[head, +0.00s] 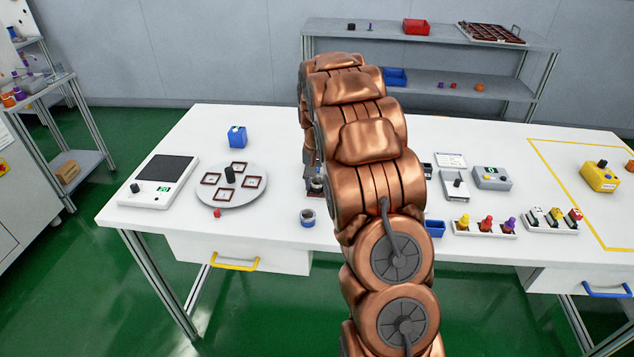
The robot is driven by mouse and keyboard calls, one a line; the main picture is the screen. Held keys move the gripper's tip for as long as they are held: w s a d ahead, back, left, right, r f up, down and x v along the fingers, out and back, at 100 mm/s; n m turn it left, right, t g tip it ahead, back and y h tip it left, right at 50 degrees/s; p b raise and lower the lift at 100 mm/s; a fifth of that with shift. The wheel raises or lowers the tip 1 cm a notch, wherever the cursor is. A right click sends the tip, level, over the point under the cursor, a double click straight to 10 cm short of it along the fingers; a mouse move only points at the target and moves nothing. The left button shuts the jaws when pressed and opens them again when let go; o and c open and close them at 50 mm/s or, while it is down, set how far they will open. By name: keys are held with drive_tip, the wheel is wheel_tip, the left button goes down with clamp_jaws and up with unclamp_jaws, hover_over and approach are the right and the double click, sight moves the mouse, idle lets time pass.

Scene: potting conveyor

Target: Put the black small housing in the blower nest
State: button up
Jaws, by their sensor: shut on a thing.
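My copper-coloured arm rises through the middle of the head view and bends down behind itself over the white table (270,140). My gripper is hidden behind the arm, so its jaws and anything in them cannot be seen. A small dark and metallic fixture (315,186) shows partly at the arm's left edge; I cannot tell whether it is the blower nest. I cannot make out the black small housing.
Left on the table are a scale (150,195), a round turntable (210,192) with square frames, and a blue box (237,137). A blue-ringed cup (307,217) stands near the front edge. Right are a grey box (491,178) and a yellow box (598,177).

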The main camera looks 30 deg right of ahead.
drive_tip(key=shift+s+f, duration=0.15)
drive_tip(key=shift+f, duration=0.35)
drive_tip(key=shift+a+f, duration=0.1)
drive_tip(key=o, duration=0.5)
drive_tip(key=shift+o, duration=1.1)
drive_tip(key=shift+f, duration=0.2)
drive_tip(key=shift+o, duration=1.4)
drive_tip(key=shift+r, duration=0.2)
drive_tip(key=shift+r, duration=0.1)
